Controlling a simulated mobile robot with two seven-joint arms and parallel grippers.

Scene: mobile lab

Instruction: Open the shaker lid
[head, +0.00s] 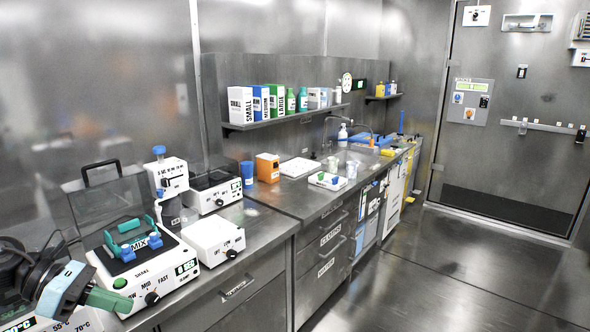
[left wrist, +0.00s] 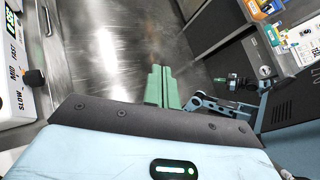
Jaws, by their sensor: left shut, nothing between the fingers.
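The shaker (head: 150,268) is a white box with a black platform marked MIX, blue clamps and teal bars, on the left part of the bench. Its lid (head: 122,201) is a smoky see-through cover with a black handle on top. It stands raised behind the platform, which is uncovered. My left gripper (head: 112,301) has green fingers and is shut and empty, just in front of the shaker's lower left corner. In the left wrist view the green fingers (left wrist: 160,88) are together, over the floor, with the shaker's front panel (left wrist: 14,72) at the left edge. My right gripper is not seen.
A second device with temperature marks (head: 62,322) is partly behind my left arm. The sink counter and shelf (head: 290,118) lie farther right. The floor (head: 450,280) is clear.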

